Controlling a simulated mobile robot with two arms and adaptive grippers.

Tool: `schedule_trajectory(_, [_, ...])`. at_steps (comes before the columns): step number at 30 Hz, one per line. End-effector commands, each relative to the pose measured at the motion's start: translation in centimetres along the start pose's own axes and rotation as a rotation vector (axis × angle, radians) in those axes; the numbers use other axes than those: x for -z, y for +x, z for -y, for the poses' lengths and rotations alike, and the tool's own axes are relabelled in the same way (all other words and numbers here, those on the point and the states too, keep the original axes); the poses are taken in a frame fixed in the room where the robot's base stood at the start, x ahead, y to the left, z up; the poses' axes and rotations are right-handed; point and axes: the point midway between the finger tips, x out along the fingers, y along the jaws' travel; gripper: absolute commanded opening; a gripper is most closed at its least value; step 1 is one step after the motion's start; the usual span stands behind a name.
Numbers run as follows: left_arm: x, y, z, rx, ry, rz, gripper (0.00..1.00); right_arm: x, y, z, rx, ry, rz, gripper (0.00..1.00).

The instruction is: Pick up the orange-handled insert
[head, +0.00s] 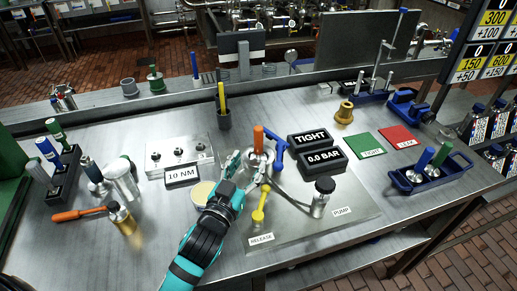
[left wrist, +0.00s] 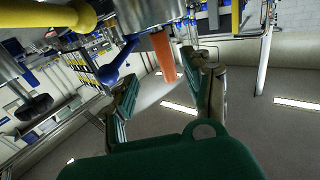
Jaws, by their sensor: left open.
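The orange-handled insert (head: 258,137) stands upright in a round metal fitting (head: 268,158) at the middle of the bench. Its orange handle also shows in the left wrist view (left wrist: 163,56), hanging down in that picture below a metal body (left wrist: 150,12). My left gripper (head: 245,166) is open beside the fitting, on the near left side of the handle. In the left wrist view its two fingers (left wrist: 167,92) are spread, with the handle lying beyond and between them. I cannot tell whether a finger touches the fitting. The insert's lower part is hidden. My right gripper is not in view.
A blue lever (head: 279,150) is close right of the handle. A yellow release lever (head: 260,205) and black-topped pump (head: 321,197) stand nearer. Black gauge signs (head: 322,160) are to the right. A 10 NM block (head: 180,155) and a pen cup (head: 224,120) are left.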

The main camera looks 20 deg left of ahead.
Motion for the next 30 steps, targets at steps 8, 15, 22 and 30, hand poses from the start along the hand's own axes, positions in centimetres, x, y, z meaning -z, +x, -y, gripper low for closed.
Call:
schedule_trajectory(8, [0.1, 3.7, 0.0, 0.0, 0.0, 0.0, 0.5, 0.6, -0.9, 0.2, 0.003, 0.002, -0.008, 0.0])
schedule_trajectory(15, [0.7, 6.2, 0.5, 0.001, 0.001, 0.0, 0.5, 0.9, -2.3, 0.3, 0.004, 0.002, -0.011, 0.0])
schedule_trajectory(22, [0.5, 8.9, 0.7, 0.001, -0.001, 0.001, 0.5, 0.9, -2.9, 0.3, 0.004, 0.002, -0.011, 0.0])
schedule_trajectory(30, [0.4, 9.1, 0.6, 0.0, -0.001, 0.001, 0.49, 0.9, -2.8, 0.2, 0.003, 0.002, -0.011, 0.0])
